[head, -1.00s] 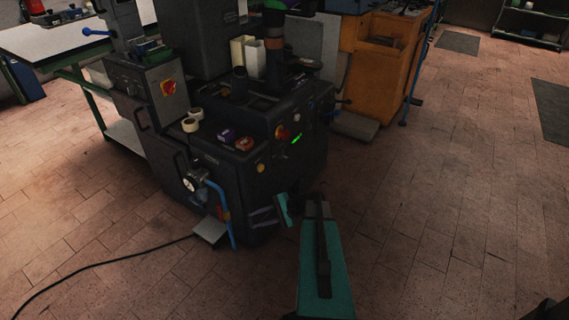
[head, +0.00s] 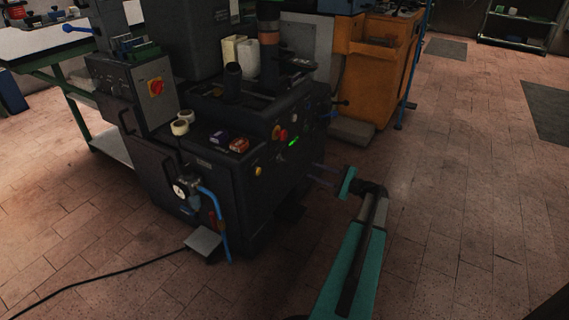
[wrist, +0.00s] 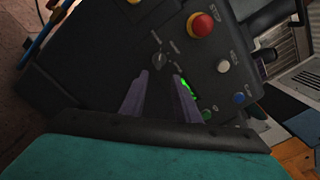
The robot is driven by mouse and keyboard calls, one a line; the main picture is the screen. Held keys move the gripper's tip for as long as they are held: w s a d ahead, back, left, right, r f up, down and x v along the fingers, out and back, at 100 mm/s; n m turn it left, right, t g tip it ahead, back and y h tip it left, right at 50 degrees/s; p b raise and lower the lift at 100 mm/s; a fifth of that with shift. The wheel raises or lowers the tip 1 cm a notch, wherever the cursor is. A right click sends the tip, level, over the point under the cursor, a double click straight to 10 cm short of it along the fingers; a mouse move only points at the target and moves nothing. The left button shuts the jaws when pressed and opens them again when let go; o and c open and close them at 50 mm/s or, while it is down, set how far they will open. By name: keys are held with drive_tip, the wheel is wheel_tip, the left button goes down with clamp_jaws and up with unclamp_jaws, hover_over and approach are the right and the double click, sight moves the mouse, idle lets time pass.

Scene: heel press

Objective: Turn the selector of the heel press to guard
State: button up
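The heel press (head: 225,190) is a dark machine left of centre in the head view, and its front panel (wrist: 100,45) fills much of the wrist view. The selector (wrist: 158,61) is a small dark knob with small labels around it. The labels are too blurred to read, and I cannot tell which one the knob points to. My gripper (head: 312,173) is beside the press front. In the wrist view its two fingers (wrist: 159,76) stand apart with nothing between them. The selector shows just beyond and between the fingertips, apparently untouched.
A red stop button (wrist: 201,26), a white button (wrist: 223,67), a blue button (wrist: 239,98) and a lit green display (wrist: 188,89) sit near the selector. A pedal (head: 203,241) with a cable lies on the floor.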

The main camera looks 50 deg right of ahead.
sight(284, 160)
drive_tip(key=shift+w, duration=0.15)
drive_tip(key=b+x, duration=0.3)
drive_tip(key=x, duration=1)
drive_tip(key=shift+w+a+f, duration=0.1)
drive_tip(key=shift+w+a, duration=0.1)
drive_tip(key=shift+w, duration=0.05)
clamp_jaws()
